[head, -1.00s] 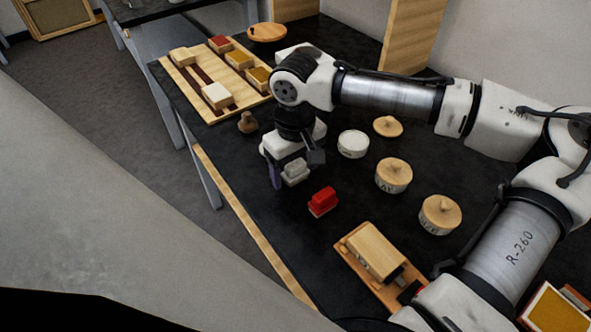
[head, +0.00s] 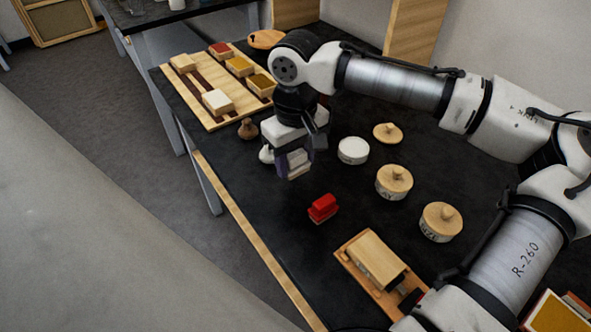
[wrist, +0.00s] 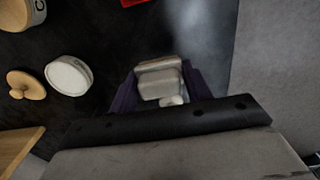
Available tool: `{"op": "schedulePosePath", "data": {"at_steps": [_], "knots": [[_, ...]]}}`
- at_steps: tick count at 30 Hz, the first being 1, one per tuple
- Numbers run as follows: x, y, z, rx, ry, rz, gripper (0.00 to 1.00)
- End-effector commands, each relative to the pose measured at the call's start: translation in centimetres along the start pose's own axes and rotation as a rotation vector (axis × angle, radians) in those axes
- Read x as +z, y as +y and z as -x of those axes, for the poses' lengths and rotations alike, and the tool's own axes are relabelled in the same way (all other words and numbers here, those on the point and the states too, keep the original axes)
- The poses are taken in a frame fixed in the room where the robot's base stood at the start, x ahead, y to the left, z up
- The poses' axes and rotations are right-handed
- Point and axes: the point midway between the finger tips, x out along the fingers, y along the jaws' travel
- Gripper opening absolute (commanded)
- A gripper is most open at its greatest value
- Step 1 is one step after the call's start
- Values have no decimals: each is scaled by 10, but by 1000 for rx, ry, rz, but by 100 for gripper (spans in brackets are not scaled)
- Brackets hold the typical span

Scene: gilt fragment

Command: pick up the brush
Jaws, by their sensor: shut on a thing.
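My gripper (head: 296,160) is shut on a pale, blocky thing (head: 298,171) that I take to be the brush. In the head view it has a whitish body and a tan lower edge, and it seems to be held above the black table, though the gap is hard to judge. In the wrist view the pale block (wrist: 159,82) sits between the purple fingers of my gripper (wrist: 162,88), with a small rounded white part near the palm. The fingers hide its sides.
A red block-like item (head: 322,208) lies just in front. A white round tub (head: 353,150), lidded jars (head: 394,182) and a wooden lid (head: 388,133) stand to the right. A slotted wooden board (head: 195,104) with blocks is behind left. The table's wooden edge (head: 245,227) runs along the left.

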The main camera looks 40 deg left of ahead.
Motion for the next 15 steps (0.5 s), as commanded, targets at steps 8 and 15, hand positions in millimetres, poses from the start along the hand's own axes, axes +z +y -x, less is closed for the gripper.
{"op": "schedulePosePath", "data": {"at_steps": [8, 15], "knots": [[-1, 0, 71, -1, 3, 1, 26], [-1, 0, 121, 0, 2, 1, 26]]}}
